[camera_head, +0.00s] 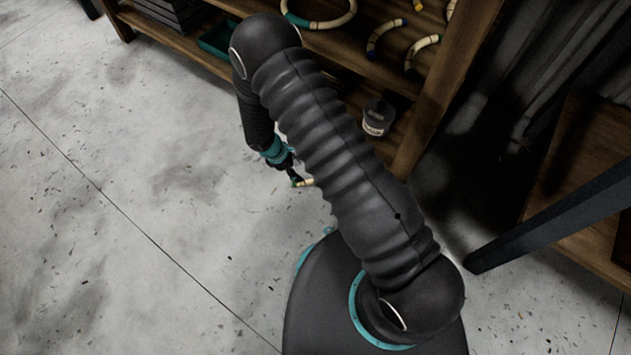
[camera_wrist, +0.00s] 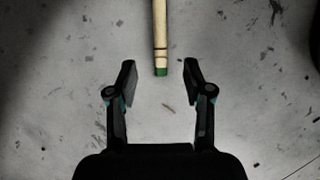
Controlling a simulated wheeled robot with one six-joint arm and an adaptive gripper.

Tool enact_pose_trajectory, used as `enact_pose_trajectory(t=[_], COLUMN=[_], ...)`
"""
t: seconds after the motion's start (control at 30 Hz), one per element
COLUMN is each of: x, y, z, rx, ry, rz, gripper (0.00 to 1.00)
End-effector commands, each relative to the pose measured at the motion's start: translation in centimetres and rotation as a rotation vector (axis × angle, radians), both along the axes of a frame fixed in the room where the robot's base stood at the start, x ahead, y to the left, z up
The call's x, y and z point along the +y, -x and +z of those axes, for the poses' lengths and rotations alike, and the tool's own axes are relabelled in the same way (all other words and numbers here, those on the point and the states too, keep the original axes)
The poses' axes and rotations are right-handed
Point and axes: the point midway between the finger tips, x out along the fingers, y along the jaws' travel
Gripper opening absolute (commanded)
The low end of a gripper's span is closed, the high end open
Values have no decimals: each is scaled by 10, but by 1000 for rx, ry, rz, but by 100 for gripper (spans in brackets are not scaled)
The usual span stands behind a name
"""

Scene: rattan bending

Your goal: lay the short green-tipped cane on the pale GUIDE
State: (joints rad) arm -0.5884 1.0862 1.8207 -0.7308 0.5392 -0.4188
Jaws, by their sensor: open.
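The short green-tipped cane (camera_wrist: 160,35) is a pale, straight stick with dark bands and a green end. In the wrist view its green end lies between my fingertips, and its far end runs out of the top of the picture. My gripper (camera_wrist: 160,80) is open, with a finger on each side of that end and a gap on both sides. In the head view a short pale piece of the cane (camera_head: 307,182) shows beside my gripper (camera_head: 293,176), low over the floor; my arm hides part of this area. I cannot make out the pale guide in either view.
A wooden shelf (camera_head: 420,130) stands behind my arm. It holds a pale ring (camera_head: 330,22), curved canes (camera_head: 383,30), a teal tray (camera_head: 217,40) and a dark labelled bottle (camera_head: 378,117). A dark beam (camera_head: 550,232) slants in at the right. The concrete floor (camera_head: 110,200) at left is clear.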

Motion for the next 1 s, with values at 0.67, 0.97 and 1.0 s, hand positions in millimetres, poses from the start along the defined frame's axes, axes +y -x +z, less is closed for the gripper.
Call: enact_pose_trajectory(t=[0.67,0.97,1.0], x=[-33,-37,-37], y=[-2,-4,-4], z=[-70,-80,-80], rx=[1,-1,-1], ry=[0,-1,-1], rz=[-3,-1,-1], gripper=[51,51,51])
